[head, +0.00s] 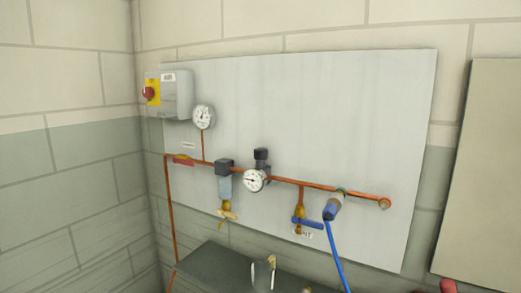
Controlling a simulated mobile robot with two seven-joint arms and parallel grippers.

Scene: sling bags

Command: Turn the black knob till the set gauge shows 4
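The black knob (261,154) stands on top of the regulator on the copper pipe, near the middle of the head view. The round white gauge (254,181) sits just below it, on the front of the regulator. Its needle and numbers are too small to read. A second round white gauge (203,117) stands higher up to the left on a thin copper riser; its reading is also too small to tell. Neither of my grippers can be made out, and nothing touches the knob.
A grey panel (330,100) backs the copper pipe (322,186). A filter with a black head (224,167) is left of the knob. A blue-handled valve (308,222) and blue hose (337,255) are right. A dark bench top (215,262) with partly cut-off objects lies below.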

